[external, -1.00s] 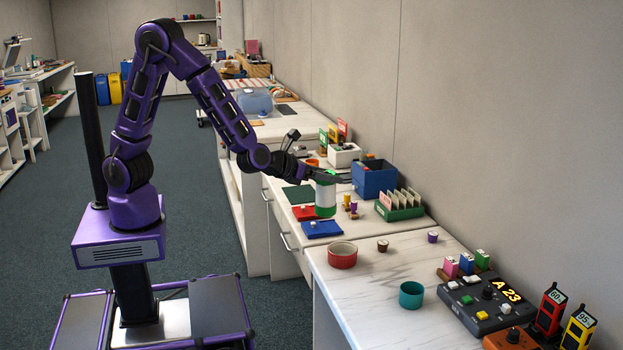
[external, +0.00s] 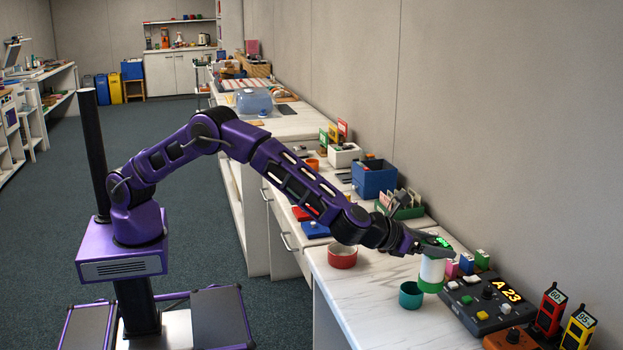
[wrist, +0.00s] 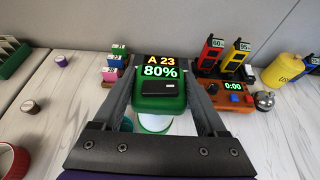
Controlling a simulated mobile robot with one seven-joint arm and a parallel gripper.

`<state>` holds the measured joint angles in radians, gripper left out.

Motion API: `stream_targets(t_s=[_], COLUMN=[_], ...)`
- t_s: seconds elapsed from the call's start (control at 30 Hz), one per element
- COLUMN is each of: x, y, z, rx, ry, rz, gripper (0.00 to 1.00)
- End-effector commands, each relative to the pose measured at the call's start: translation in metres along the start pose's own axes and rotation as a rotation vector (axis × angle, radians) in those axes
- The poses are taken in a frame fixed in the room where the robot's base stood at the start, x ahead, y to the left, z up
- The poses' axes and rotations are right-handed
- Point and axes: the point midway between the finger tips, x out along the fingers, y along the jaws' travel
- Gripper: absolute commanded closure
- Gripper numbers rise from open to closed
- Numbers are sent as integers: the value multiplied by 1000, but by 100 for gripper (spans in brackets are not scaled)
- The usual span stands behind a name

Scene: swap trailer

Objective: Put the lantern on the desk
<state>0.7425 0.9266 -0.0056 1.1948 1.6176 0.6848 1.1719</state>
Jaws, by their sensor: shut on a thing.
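The lantern (external: 432,270) is a white cylinder with green ends, upright in the external view. My gripper (external: 437,247) is shut on its green top, pointing down at it. In the wrist view the lantern's green top (wrist: 160,106), with a display reading 80%, sits between my fingers (wrist: 160,90). The lantern is over the near white marbled desk top (external: 375,300), between a teal cup and a grey console. I cannot tell whether its base touches the surface.
The teal cup (external: 411,295) is close at the lantern's left, and the grey console (external: 488,303) close at its right. Pink, blue and green small blocks (external: 467,263) stand behind. A red bowl (external: 342,257) is farther left. The front left of the desk top is clear.

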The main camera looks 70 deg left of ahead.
Motion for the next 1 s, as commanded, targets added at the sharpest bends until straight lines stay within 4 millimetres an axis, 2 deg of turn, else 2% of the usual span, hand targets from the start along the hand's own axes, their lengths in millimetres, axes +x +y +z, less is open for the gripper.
stream_targets(t_s=[0.07,0.3,0.57,0.73,1.0], x=[3,20,28,38,39], y=[-5,-6,-6,-6,-6], z=[-6,-46,-66,-89,-92], rx=[2,3,1,2,0], ry=[-1,0,-1,-1,-3], rz=[-4,-5,-5,-5,-6], gripper=[100,100,100,100,100])
